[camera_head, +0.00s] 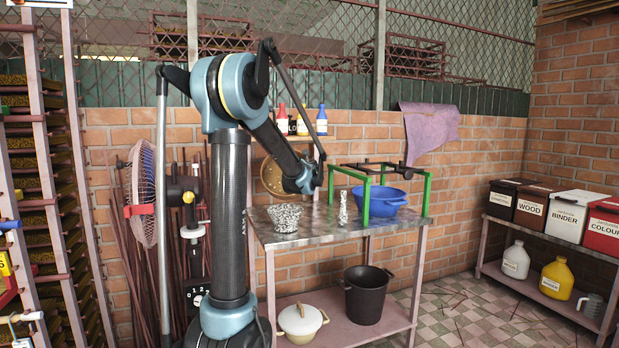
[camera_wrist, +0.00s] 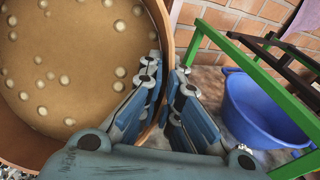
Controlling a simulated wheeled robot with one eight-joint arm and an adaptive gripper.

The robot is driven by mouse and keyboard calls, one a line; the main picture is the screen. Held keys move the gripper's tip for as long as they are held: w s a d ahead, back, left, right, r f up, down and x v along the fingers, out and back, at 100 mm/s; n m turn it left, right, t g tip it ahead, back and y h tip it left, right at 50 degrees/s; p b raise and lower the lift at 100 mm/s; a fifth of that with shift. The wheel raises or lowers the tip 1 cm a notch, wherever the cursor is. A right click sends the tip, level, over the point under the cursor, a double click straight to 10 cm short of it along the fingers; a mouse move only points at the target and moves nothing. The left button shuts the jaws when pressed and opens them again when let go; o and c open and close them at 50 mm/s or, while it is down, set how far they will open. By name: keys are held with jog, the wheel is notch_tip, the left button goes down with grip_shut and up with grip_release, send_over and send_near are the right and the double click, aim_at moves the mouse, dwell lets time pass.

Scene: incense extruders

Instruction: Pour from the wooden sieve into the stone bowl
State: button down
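The wooden sieve (camera_wrist: 75,45) is a round brown pan with a tan floor dotted with pale round pieces. It fills the left of the wrist view. My gripper (camera_wrist: 166,88) has its fingers on both sides of the sieve's rim and appears shut on it. In the head view the sieve (camera_head: 271,180) is partly hidden behind my arm, held above the table's left end, with its round face showing. The stone bowl (camera_head: 285,217) is speckled black and white and stands on the metal table, below and close to the sieve.
A speckled upright piece (camera_head: 343,208) and a blue basin (camera_head: 381,201) under a green frame (camera_head: 366,196) stand to the right on the table (camera_head: 318,234). Bottles (camera_head: 302,121) stand behind. A black pot (camera_head: 367,294) and a cream pot (camera_head: 301,321) sit on the lower shelf.

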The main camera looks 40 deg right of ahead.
jog(key=shift+s+a+r+t+h, duration=0.1)
jog(key=shift+s+a+t+h, duration=0.25)
jog(key=shift+s+t+h, duration=0.25)
jog(key=shift+s+a+r+t+h, duration=0.1)
jog(key=shift+s+a+t+h, duration=0.25)
jog(key=shift+s+t+h, duration=0.25)
jog(key=shift+s+a+f+t+h, duration=0.15)
jog(key=shift+s+a+t+h, duration=0.45)
jog(key=shift+s+a+t, duration=0.45)
jog(key=shift+s+a+f+t+h, duration=0.1)
jog(key=shift+s+a+t+h, duration=0.45)
jog(key=shift+t, duration=0.8)
jog(key=shift+s+d, duration=0.2)
jog(key=shift+w+d+r+g+y, duration=0.1)
jog(key=shift+w+d+g+y, duration=0.4)
jog(key=shift+w+g, duration=0.25)
jog(key=shift+w+d+g+y, duration=0.45)
jog(key=shift+w+d+g, duration=0.05)
jog(key=shift+w+g, duration=0.25)
jog(key=shift+d+g, duration=0.1)
jog(key=shift+g, duration=0.2)
jog(key=shift+w, duration=0.1)
jog(key=shift+w+d+g+y, duration=0.6)
jog(key=shift+w+g+y, duration=0.15)
jog(key=shift+g, duration=0.2)
jog(key=shift+w+d+g+y, duration=0.65)
jog(key=shift+w+g, duration=0.2)
jog(key=shift+g, duration=0.1)
jog(key=shift+w, duration=0.1)
